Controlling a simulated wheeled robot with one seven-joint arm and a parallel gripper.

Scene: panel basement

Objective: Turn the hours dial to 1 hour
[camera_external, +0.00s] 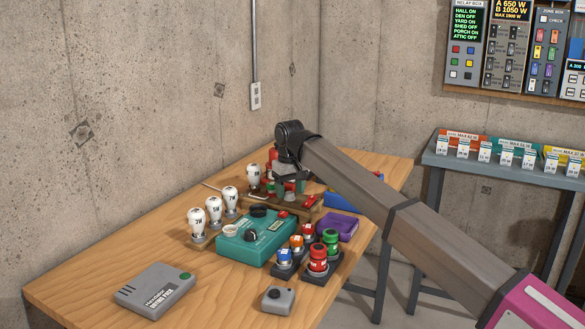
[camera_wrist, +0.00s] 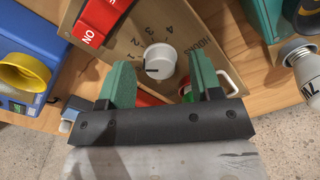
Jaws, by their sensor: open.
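The hours dial (camera_wrist: 160,60) is a white round knob with a dark pointer mark on a tan panel (camera_wrist: 112,40) marked HOURS. Numerals 2, 3 and 4 show around it. The pointer mark faces left in the wrist view, below the 2; I cannot read the mark it meets, as a finger is close there. My gripper (camera_wrist: 161,66) is open, with one green finger on each side of the dial and visible gaps to it. In the external view my gripper (camera_external: 290,176) is over the back of the workbench, and the dial is hidden.
A red ON switch (camera_wrist: 98,18) sits beside the dial on the panel. A blue box with a yellow ring (camera_wrist: 22,72) is at left, a bulb (camera_wrist: 302,62) at right. A teal box (camera_external: 257,236) and white bulbs (camera_external: 197,222) stand nearer on the wooden bench (camera_external: 85,280).

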